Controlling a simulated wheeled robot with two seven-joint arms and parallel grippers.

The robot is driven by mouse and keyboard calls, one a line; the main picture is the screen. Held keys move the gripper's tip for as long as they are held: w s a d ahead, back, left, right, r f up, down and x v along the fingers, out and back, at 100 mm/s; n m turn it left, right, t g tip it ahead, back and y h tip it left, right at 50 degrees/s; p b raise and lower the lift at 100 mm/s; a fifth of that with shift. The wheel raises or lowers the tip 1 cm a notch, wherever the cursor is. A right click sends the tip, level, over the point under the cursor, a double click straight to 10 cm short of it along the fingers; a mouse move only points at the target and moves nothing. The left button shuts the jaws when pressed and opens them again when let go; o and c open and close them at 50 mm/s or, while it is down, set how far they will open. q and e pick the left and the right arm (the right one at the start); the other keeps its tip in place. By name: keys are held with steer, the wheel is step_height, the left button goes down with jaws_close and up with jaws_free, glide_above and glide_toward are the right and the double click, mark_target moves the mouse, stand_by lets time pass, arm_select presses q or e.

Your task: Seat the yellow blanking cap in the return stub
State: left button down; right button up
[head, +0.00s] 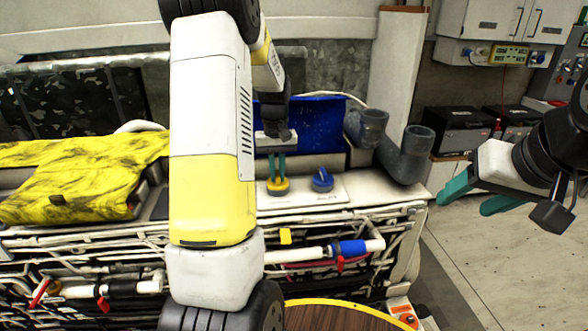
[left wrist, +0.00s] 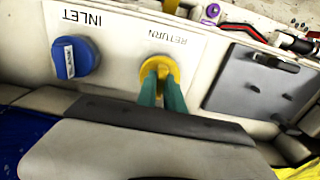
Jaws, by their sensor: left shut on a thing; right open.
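The yellow blanking cap (head: 278,187) is on the white panel, between the teal fingers of my left gripper (head: 277,174), which is shut on it. In the left wrist view the cap (left wrist: 159,68) is right by the word RETURN, and the left fingers (left wrist: 161,90) reach its raised grip. The return stub is hidden under the cap; I cannot tell whether the cap is fully down on it. My right gripper (head: 474,196) is open and empty, out to the right over the floor.
A blue cap (head: 321,180) sits beside it by the INLET label. A blue bin (head: 318,124) stands behind, dark grey pipes (head: 405,156) to the right. A yellow cloth (head: 75,180) lies at left. White pipework (head: 300,257) runs below the panel.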

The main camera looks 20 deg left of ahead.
mark_target(277, 174)
arm_select(q)
steer(key=shift+f, duration=0.1)
stand_by(0.6)
steer(key=c, duration=0.8)
jaws_free()
steer(key=shift+r, duration=3.5)
